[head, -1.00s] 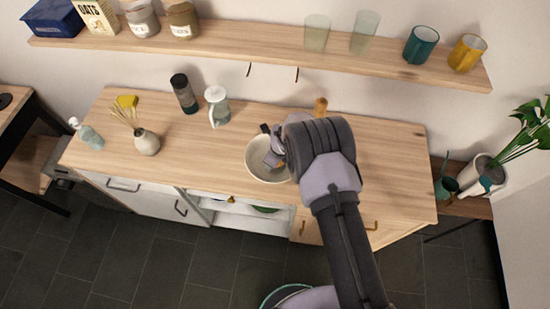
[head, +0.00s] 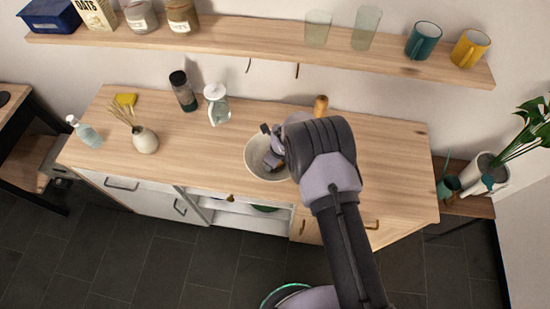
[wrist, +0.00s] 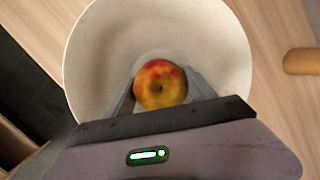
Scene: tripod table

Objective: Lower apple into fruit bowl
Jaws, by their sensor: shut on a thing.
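The apple (wrist: 161,84) is red and yellow and sits between the two fingers of my gripper (wrist: 160,90) in the wrist view. My gripper is shut on it. The pale fruit bowl (wrist: 95,50) lies behind the apple in the wrist view, with its rim around it. In the head view the bowl (head: 256,168) stands on the wooden counter, and my gripper (head: 272,160) is over its inside. My arm hides the right part of the bowl there, and the apple cannot be made out. Whether the apple touches the bowl floor I cannot tell.
A wooden handle (head: 321,106) stands behind my wrist and shows at the right in the wrist view (wrist: 302,61). The counter's right part (head: 395,160) is clear.

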